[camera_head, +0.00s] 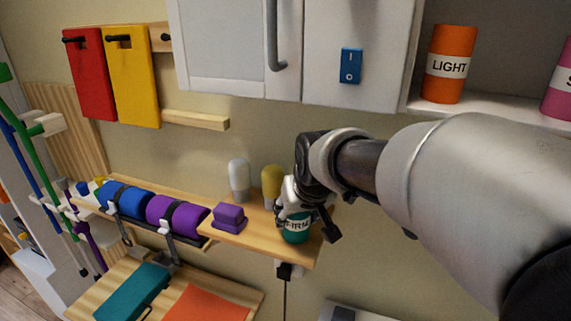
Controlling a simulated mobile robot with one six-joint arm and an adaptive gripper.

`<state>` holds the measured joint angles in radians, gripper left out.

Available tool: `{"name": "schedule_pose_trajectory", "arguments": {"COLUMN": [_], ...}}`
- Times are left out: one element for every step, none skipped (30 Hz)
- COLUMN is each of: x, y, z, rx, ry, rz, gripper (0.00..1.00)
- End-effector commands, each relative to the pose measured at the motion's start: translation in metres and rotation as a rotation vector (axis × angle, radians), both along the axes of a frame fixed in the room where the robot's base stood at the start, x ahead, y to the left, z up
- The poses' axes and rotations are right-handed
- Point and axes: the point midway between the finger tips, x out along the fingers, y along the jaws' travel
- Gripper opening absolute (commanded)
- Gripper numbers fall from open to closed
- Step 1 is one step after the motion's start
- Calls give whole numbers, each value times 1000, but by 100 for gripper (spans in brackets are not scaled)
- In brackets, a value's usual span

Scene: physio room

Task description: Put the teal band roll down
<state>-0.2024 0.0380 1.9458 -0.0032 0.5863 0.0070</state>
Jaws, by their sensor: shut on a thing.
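The teal band roll (296,234) is a short cylinder with a white label with dark letters, partly hidden. My gripper (296,214) comes in from the right and is shut on its upper part. The roll is over the right part of a small wooden shelf (258,240). I cannot tell whether its base touches the shelf.
A purple block (229,216), a white bottle (239,180) and a yellow bottle (271,186) stand on the same shelf. Blue (124,199) and purple (178,214) rolls lie on a rack to the left. A white cabinet (345,50) hangs above. An orange LIGHT can (449,64) stands at upper right.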

Motion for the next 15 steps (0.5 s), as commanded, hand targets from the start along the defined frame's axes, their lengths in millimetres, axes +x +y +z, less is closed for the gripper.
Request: {"name": "schedule_pose_trajectory", "arguments": {"x": [0, 0, 0, 0, 0, 0, 0, 0, 0, 0, 0, 0, 0, 0, 0], "y": [0, 0, 0, 0, 0, 0, 0, 0, 0, 0, 0, 0, 0, 0, 0], "z": [0, -1, -3, -4, -5, -5, -5, -5, -5, -5, -5, -5, -4, -4, -4], "rx": [0, 0, 0, 0, 0, 0, 0, 0, 0, 0, 0, 0, 0, 0, 0], "ry": [-2, -2, -2, -2, -2, 1, 1, 1, 1, 1, 1, 1, 1, 1, 1], "rz": [0, 0, 0, 0, 0, 0, 0, 0, 0, 0, 0, 0, 0, 0, 0], "gripper": [16, 16, 16, 16, 16, 50, 52, 54, 57, 59, 61, 63, 65, 67, 69]}}
